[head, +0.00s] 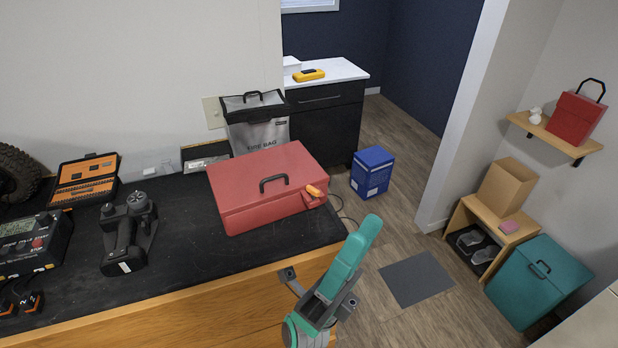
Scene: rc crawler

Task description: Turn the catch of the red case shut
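The red case (252,186) lies on the black bench top (180,235) with its lid down and a black handle on top. Its orange catch (314,191) sits on the right-hand side, near the lid's right corner, and sticks out at a slant. My gripper (319,288) is at the lower middle, in front of the bench edge, below the case and apart from the catch. Its two dark grey fingertips look spread, with nothing seen held. A teal link of my arm covers part of the space between them.
A controller (128,232), an orange tool box (86,181) and a charger (35,243) stand left of the case. A grey bag (258,132) stands behind it. A blue box (372,172) is on the floor to the right. Floor right of the bench is mostly clear.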

